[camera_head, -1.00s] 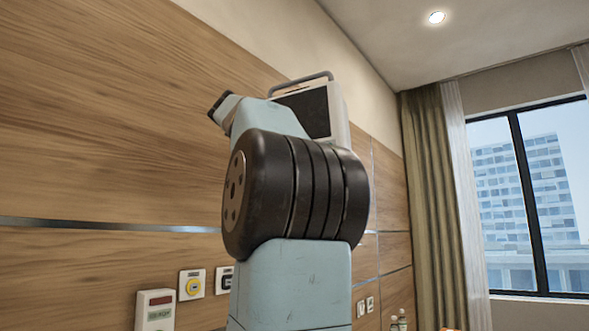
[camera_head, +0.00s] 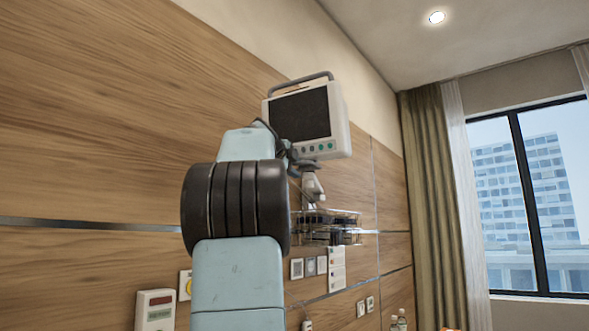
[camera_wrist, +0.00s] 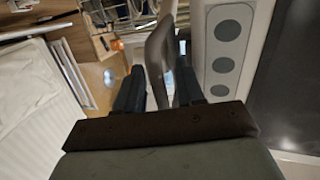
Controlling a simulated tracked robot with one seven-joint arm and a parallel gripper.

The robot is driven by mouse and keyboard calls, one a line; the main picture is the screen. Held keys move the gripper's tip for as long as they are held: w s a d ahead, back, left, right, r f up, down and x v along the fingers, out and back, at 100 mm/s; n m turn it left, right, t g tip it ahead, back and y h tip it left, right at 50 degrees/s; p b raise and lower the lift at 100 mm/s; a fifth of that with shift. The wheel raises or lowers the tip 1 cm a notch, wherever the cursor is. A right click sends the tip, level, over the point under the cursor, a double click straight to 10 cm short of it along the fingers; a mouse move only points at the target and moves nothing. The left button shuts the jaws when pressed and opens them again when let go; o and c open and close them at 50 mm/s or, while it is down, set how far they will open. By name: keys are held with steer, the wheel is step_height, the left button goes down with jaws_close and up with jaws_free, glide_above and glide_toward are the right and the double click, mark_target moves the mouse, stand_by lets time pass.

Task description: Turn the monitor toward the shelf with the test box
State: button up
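The monitor (camera_head: 300,115) is a pale box with a dark screen, green buttons and a grey top handle. It sits on a mount on the wood-panelled wall, its screen facing out to the lower left. I cannot make out a test box.
A wire basket (camera_head: 345,232) hangs below the monitor; it also shows in the wrist view (camera_wrist: 120,14). A curtain (camera_head: 435,190) and window are at the right. A white bed-like surface (camera_wrist: 35,100) lies left in the wrist view.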

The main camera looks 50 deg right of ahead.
jaws_close()
stand_by(0.3)
steer(key=shift+f, duration=0.1)
